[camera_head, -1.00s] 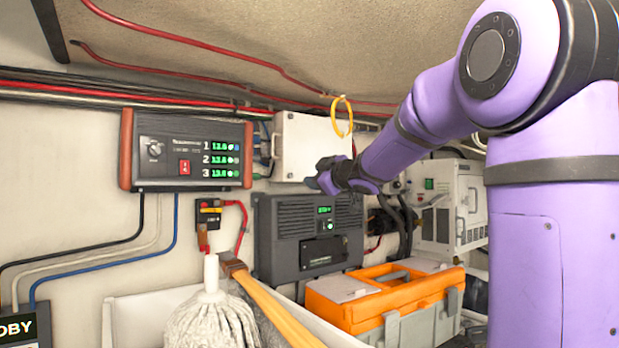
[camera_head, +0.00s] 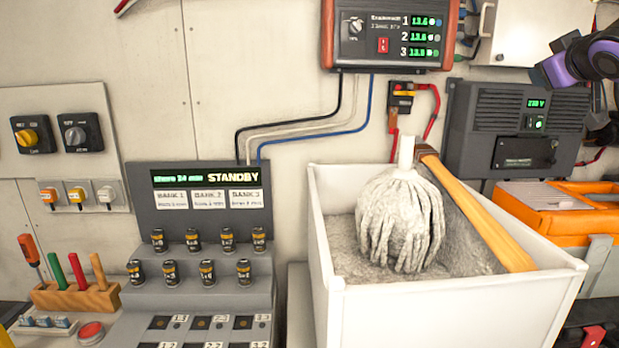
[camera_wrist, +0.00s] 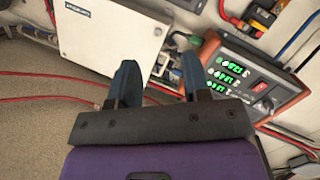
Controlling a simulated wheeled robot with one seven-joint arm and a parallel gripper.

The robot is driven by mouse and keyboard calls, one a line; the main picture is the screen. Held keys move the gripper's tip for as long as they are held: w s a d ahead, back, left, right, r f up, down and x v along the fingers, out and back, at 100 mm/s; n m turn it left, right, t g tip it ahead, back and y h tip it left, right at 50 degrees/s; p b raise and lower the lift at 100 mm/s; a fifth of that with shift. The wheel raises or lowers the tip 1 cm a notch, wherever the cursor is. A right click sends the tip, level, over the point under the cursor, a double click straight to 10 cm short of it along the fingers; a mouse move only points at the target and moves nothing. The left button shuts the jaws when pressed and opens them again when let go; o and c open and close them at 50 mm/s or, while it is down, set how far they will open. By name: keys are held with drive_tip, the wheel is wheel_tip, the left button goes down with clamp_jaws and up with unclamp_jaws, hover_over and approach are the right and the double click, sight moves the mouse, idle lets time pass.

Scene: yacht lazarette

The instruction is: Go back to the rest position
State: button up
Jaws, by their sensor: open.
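My gripper (camera_wrist: 158,85) is open in the wrist view, with its two dark blue fingers apart and nothing between them. Behind the fingers are a white wall box (camera_wrist: 110,38) and the orange-edged charger panel (camera_wrist: 250,80) with green readouts. In the head view, my purple and black arm end shows at the upper right edge, in front of the dark grey unit and white box. The fingertips are hard to make out there.
A white bin (camera_head: 440,310) holds a mop (camera_head: 400,225) and a wooden handle (camera_head: 475,210). To its left stands a grey STANDBY console (camera_head: 205,205) with several small cylinders. A screwdriver rack (camera_head: 75,297) is at lower left. An orange toolbox (camera_head: 550,208) is at right.

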drive_tip(key=s+a+f+m+g+y, duration=0.1)
drive_tip(key=s+a+f+g, duration=0.2)
drive_tip(key=s, duration=0.6)
drive_tip(key=s+a+f+m+g+y, duration=0.1)
drive_tip(key=s+a+f+g, duration=0.3)
drive_tip(key=s+a+f, duration=0.3)
drive_tip(key=s+a+f+m+g+y, duration=0.1)
drive_tip(key=s+a+f+g, duration=0.2)
drive_tip(key=s+f, duration=0.7)
drive_tip(key=shift+s+a+m+y, duration=0.3)
drive_tip(key=shift+s+a, duration=0.1)
drive_tip(key=shift+a, duration=0.85)
drive_tip(key=shift+f, duration=0.1)
